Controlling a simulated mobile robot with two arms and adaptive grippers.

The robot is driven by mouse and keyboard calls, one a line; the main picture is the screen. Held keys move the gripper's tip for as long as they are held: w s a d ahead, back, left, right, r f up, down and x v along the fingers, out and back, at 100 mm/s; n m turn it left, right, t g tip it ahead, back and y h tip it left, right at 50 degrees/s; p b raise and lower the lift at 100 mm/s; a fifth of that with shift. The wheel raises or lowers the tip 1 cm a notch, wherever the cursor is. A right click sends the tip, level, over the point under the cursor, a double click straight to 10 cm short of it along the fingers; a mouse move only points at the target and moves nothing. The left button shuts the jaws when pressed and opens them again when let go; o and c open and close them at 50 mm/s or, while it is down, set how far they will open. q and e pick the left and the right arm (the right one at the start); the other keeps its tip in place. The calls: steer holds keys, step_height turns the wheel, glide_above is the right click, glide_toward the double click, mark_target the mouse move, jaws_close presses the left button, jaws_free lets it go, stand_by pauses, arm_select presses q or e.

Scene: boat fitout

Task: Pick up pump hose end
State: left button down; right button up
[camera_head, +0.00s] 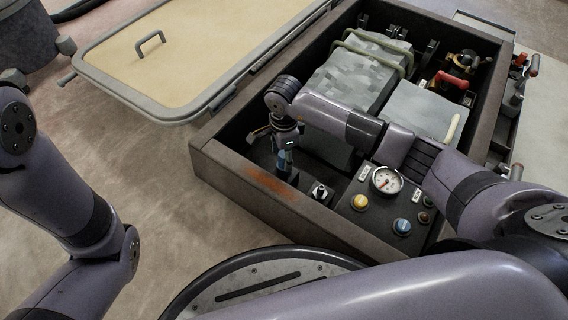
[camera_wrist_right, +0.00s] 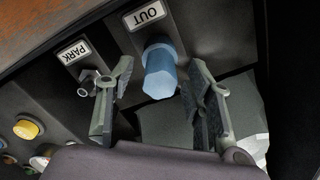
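A blue faceted hose end (camera_wrist_right: 160,75) sits at the port under the "OUT" label (camera_wrist_right: 147,15) in the right wrist view. My right gripper (camera_wrist_right: 158,95) is open, with one finger on each side of the blue end and visible gaps between. In the head view, my right gripper (camera_head: 287,172) points down inside the dark box's near left corner, and it mostly hides the port there. A small metal fitting (camera_wrist_right: 87,84) stands beside the "PARK" label (camera_wrist_right: 76,51), left of the gripper. My left arm shows at the left, but its gripper is out of view.
The dark box (camera_head: 232,190) has raised walls close around the right gripper. Inside are a gauge (camera_head: 386,180), a yellow knob (camera_head: 360,202), a blue knob (camera_head: 402,226) and large grey blocks (camera_head: 345,85). A beige hatch lid (camera_head: 190,50) lies at the back left.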

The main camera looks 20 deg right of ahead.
jaws_close()
stand_by(0.4)
steer(key=shift+r, duration=0.1)
